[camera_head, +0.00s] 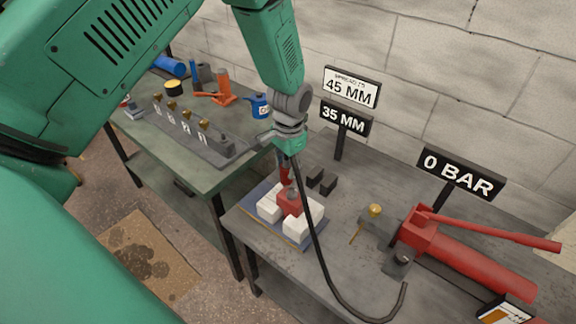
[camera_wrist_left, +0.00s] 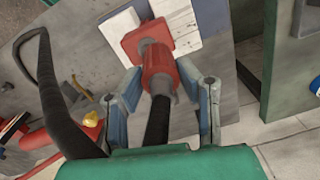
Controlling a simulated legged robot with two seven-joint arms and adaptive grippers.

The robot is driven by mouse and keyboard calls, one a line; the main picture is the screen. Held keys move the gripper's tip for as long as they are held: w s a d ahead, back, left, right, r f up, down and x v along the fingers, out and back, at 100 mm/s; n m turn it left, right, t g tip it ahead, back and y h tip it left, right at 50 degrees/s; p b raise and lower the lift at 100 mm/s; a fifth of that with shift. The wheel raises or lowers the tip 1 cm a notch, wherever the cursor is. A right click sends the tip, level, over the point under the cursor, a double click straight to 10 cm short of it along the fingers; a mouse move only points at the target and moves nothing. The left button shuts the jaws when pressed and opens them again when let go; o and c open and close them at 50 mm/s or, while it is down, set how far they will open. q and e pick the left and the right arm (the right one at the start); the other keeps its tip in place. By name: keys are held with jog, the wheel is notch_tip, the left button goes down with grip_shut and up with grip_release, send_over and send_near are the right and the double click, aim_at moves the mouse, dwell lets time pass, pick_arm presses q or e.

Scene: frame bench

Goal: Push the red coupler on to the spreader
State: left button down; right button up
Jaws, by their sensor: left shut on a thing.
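The spreader (camera_head: 289,203) is a red block among white blocks on a blue-grey board on the near bench. In the left wrist view the spreader (camera_wrist_left: 132,42) shows at the top, with a short stub pointing towards me. The red coupler (camera_wrist_left: 158,80) is on the end of a black hose and lines up with that stub. Its front meets or overlaps the stub; I cannot tell how far it is on. My left gripper (camera_wrist_left: 160,88) is shut on the coupler, a finger at each side. In the head view the left gripper (camera_head: 287,165) is above the spreader. My right gripper is not in view.
The black hose (camera_head: 318,240) runs down across the bench to the right. A red hand pump (camera_head: 460,258) and a brass knob (camera_head: 375,210) stand right. Signs read 45 MM (camera_head: 350,88), 35 MM (camera_head: 345,118) and 0 BAR (camera_head: 460,173). A second bench (camera_head: 190,170) with tools stands left.

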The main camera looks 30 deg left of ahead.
pick_arm(q)
jog(key=shift+d+r, duration=0.1)
jog(key=shift+d, duration=0.65)
jog(key=shift+d+p, duration=0.25)
jog(key=shift+p, duration=0.05)
jog(key=shift+d+r, duration=0.1)
jog(key=shift+d, duration=0.3)
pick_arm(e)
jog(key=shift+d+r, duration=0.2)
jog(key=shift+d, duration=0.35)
pick_arm(q)
jog(key=shift+a, duration=0.1)
jog(key=shift+a, duration=0.6)
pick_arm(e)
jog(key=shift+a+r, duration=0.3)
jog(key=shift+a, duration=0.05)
